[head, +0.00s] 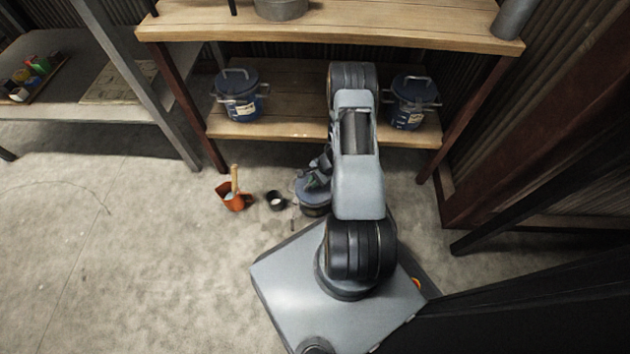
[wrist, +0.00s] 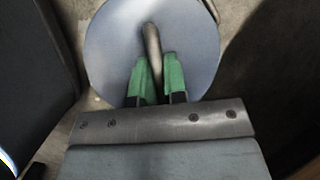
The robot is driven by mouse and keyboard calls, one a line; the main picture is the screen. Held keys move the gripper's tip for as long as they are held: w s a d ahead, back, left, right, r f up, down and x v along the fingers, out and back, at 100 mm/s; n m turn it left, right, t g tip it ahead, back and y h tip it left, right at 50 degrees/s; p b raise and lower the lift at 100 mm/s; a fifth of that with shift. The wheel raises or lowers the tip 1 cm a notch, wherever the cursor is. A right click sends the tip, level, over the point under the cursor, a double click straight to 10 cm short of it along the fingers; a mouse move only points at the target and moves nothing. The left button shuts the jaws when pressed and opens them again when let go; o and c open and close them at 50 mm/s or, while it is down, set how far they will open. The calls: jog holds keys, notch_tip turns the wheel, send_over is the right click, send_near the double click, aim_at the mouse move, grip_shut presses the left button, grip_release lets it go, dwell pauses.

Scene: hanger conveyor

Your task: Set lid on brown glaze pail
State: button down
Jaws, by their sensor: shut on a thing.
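In the wrist view a round grey-blue lid (wrist: 107,40) lies beneath my gripper (wrist: 159,65). Its green fingers are shut on the lid's bar handle (wrist: 152,42). In the head view my gripper (head: 318,178) points down, partly hidden by my arm, at a round blue-grey pail (head: 313,209) on the floor. The lid is at or just over the pail's top; I cannot tell whether it touches the rim. The pail's contents and any label on it are hidden, so its glaze colour cannot be told.
An orange-brown jug (head: 229,202) with a wooden-handled tool and a small dark cup (head: 276,201) stand left of the pail. Blue lidded pails (head: 238,109) (head: 409,116) stand on the lower shelf (head: 285,127). Floor at the left is clear.

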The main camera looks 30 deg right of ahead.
jog(key=shift+f+b, duration=0.55)
jog(key=shift+b, duration=0.15)
dwell(1.1)
jog(key=c, duration=1.4)
grip_release()
jog(key=o, duration=0.6)
jog(key=shift+c, duration=0.2)
jog(key=shift+r, duration=0.15)
jog(key=p+v, duration=0.6)
jog(key=v, duration=0.7)
jog(key=shift+d+r, duration=0.15)
jog(key=shift+r, duration=0.1)
jog(key=shift+s, duration=0.1)
